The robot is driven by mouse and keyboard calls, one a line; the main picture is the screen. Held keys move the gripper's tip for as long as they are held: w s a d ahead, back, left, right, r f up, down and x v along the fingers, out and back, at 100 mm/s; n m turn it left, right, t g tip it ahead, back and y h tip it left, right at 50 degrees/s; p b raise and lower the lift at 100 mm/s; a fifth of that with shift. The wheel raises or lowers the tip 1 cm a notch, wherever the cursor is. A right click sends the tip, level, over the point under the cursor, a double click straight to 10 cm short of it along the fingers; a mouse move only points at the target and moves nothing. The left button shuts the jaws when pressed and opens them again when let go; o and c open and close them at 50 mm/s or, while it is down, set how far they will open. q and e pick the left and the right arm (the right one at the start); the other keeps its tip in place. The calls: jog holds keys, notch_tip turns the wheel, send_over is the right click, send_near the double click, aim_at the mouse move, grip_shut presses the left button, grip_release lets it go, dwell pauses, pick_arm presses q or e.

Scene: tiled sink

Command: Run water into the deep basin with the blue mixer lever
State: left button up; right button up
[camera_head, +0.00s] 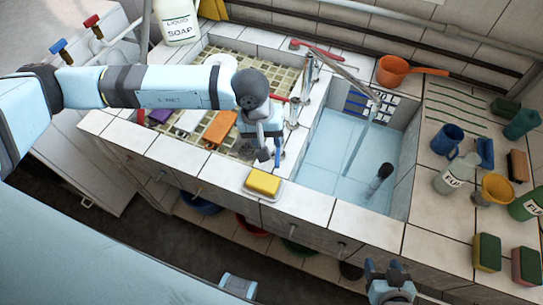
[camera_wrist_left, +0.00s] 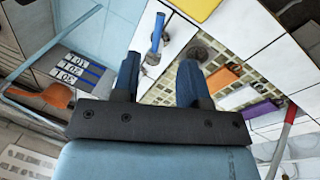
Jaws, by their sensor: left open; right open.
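The blue mixer lever (camera_wrist_left: 157,30) shows in the left wrist view just beyond my left gripper (camera_wrist_left: 160,60). It lies in line with the gap between the open, empty fingers. In the head view my left gripper (camera_head: 269,153) points down over the divider between the basins and partly hides that area. The deep basin (camera_head: 325,150) is pale blue. A thin metal spout (camera_head: 335,70) reaches over it. A pale streak (camera_head: 358,145) drops from the spout's end; I cannot tell whether it is water. My right gripper (camera_head: 390,283) is open and empty, in front of the counter.
A yellow sponge (camera_head: 263,183) lies at the counter's front edge. A shallow tiled basin (camera_head: 240,62) on the left holds an orange item (camera_head: 221,127). A dark upright cylinder (camera_head: 379,177) stands in the deep basin. Cups, bottles and sponges crowd the right counter. An orange pan (camera_head: 393,71) is behind.

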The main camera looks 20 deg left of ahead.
aim_at(276, 165)
pick_arm(q)
jog(key=f, duration=0.3)
jog(key=d+f+p, duration=0.1)
jog(key=f, duration=0.5)
jog(key=shift+w+d+f+p, duration=0.3)
jog(key=shift+d, duration=0.05)
jog(key=shift+d+f, duration=0.1)
jog(key=shift+f, duration=0.55)
pick_arm(e)
jog(key=shift+w+a+r, duration=0.1)
jog(key=shift+w+r, duration=0.05)
jog(key=shift+r, duration=0.45)
jog(key=shift+w+a+r, duration=0.1)
jog(key=shift+r, duration=0.5)
jog(key=shift+d, duration=0.1)
pick_arm(q)
grip_shut()
jog(key=shift+w, duration=0.1)
